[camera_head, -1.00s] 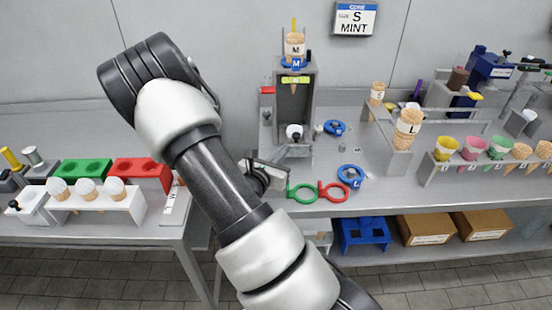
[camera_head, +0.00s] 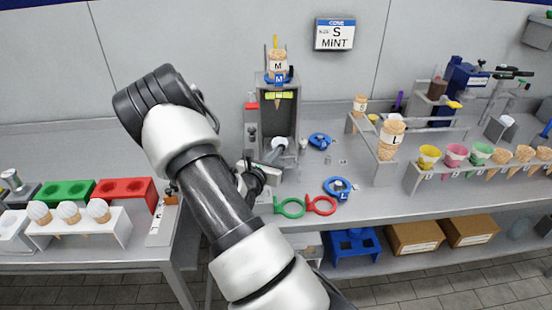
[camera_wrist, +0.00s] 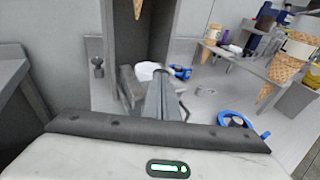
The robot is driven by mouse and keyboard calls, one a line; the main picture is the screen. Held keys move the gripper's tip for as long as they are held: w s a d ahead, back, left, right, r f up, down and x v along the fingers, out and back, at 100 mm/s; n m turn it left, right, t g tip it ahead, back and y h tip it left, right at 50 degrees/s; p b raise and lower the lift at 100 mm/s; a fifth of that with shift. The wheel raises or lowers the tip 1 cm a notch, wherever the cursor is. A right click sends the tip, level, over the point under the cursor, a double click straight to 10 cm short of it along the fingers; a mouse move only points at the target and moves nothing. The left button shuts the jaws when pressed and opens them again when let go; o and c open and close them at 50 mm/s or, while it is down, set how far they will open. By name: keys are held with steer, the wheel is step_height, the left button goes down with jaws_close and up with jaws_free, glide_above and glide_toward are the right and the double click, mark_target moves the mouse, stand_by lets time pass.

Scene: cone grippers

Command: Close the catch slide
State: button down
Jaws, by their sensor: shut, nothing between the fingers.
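The grey dispenser stand (camera_head: 292,119) stands upright at the back of the table, with a cone marked M (camera_head: 278,65) in a blue ring at its top. A white round part (camera_head: 278,142), possibly the catch slide's knob, is low at the stand's front. It also shows in the wrist view (camera_wrist: 147,70). My gripper (camera_head: 277,153) is shut and empty, its tips close to this white part. In the wrist view the shut fingers (camera_wrist: 161,80) point at the stand's base; I cannot tell whether they touch the white part. The slide itself is not clearly distinguishable.
Blue rings (camera_head: 320,141) (camera_head: 338,187) lie to the right. A cone marked L (camera_head: 392,140) stands in a rack farther right. A red part (camera_head: 252,105) is beside the stand's left wall.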

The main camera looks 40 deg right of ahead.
mark_target(273, 141)
steer(key=w+d, duration=0.1)
steer(key=w, duration=0.1)
steer(key=w+d+b, duration=0.1)
steer(key=w+d, duration=0.1)
steer(key=w, duration=0.1)
steer(key=w+d+b, duration=0.1)
steer(key=w+d, duration=0.1)
steer(key=w, duration=0.1)
steer(key=shift+w+d+f, duration=0.1)
steer(key=shift+w+r, duration=0.15)
steer(key=shift+r, duration=0.15)
steer(key=shift+r, duration=0.1)
